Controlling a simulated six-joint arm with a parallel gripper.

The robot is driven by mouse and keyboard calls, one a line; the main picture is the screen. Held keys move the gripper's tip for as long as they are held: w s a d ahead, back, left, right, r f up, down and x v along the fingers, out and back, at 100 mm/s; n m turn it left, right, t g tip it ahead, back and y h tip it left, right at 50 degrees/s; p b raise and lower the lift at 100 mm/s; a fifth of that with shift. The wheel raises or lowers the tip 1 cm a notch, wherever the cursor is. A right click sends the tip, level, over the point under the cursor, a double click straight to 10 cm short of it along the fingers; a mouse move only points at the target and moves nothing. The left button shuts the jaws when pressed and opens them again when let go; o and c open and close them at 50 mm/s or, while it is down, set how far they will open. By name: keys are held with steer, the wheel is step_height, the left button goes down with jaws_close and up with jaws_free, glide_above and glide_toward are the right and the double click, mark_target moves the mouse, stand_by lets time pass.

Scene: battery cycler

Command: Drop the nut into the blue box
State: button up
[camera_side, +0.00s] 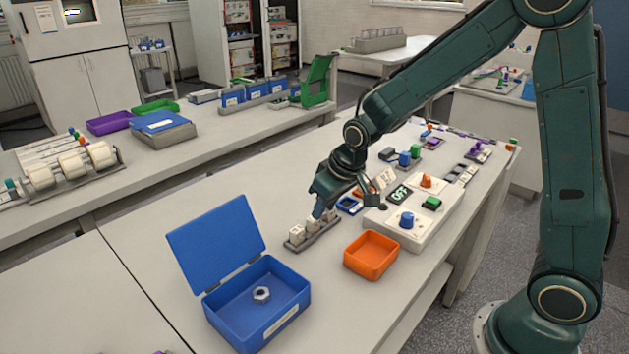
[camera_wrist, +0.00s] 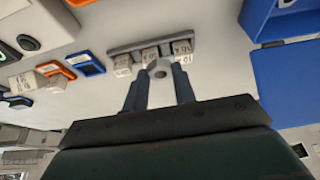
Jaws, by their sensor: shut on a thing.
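The silver nut (camera_side: 261,294) lies flat on the floor of the open blue box (camera_side: 290,311) in the side view. The box's lid (camera_side: 215,243) stands tilted back. My gripper (camera_side: 325,208) is away from the box, low over the grey rack (camera_side: 303,243) of white labelled blocks. In the wrist view my gripper (camera_wrist: 159,82) is shut on a pale block (camera_wrist: 160,68) with a round grey spot on its end. I cannot tell whether this block still touches the rack, which also shows in the wrist view (camera_wrist: 118,50).
An orange tray (camera_side: 371,255) stands right of the blue box. A white device (camera_side: 410,225) with a blue knob and small coloured parts lie behind it. The bench left of the rack is clear. Another bench with blue bins (camera_side: 231,97) stands at the back.

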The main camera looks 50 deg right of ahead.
steer(key=s+a+r, duration=0.1)
steer(key=a+r, duration=0.1)
steer(key=a, duration=0.8)
steer(key=s+a+r, duration=0.2)
steer(key=a, duration=0.7)
steer(key=shift+s+a, duration=0.3)
steer(key=shift+a, duration=0.1)
steer(key=shift+f, duration=0.2)
steer(key=shift+f, duration=2.9)
steer(key=o, duration=1.1)
steer(key=shift+c, duration=0.2)
steer(key=shift+r, duration=0.15)
